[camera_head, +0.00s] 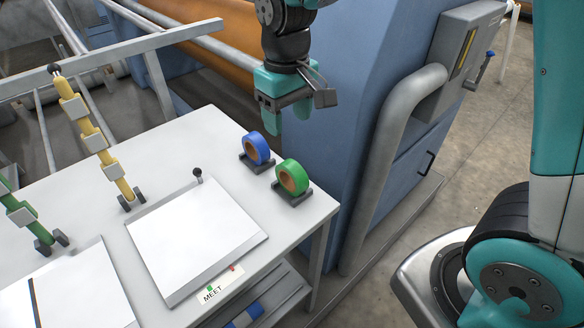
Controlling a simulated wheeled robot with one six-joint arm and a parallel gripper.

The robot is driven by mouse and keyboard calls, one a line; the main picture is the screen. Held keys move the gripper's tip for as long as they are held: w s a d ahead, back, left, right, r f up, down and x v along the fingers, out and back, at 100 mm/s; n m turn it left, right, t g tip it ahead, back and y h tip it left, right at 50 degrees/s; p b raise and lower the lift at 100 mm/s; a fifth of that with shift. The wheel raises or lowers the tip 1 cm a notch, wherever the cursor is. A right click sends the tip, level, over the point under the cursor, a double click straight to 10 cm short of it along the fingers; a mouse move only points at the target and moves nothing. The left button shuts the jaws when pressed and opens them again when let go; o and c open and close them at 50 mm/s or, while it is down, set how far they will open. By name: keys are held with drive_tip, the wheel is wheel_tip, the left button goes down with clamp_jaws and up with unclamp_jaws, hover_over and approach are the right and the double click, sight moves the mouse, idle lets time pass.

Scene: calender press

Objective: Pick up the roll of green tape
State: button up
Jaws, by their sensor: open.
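The roll of green tape (292,177) stands upright on its edge in a small dark holder (291,196) near the right edge of the white table (235,178). Its brown core faces left and toward the camera. My gripper (287,118) hangs above the table's far right part, fingers pointing down. It is open and empty, apart from the tape, and appears higher than it. A roll of blue tape (256,148) stands in its own dark holder just behind and left of the green roll, below and left of my gripper in the picture.
A "MEET" label (213,294) sits at the table's front. A yellow handled tool (95,140) and a green one (22,212) stand at left. A blue machine with a grey pipe (385,150) rises close at right.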

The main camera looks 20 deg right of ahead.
sight(289, 164)
wheel_tip(289, 164, down, 10)
drive_tip(key=shift+d+r+p, duration=0.1)
drive_tip(key=shift+r+p, duration=0.1)
drive_tip(key=shift+p, duration=0.5)
drive_tip(key=shift+w+d+f+p, duration=0.15)
drive_tip(key=shift+f+p, duration=0.8)
drive_tip(key=shift+f, duration=1.8)
drive_tip(key=c, duration=1)
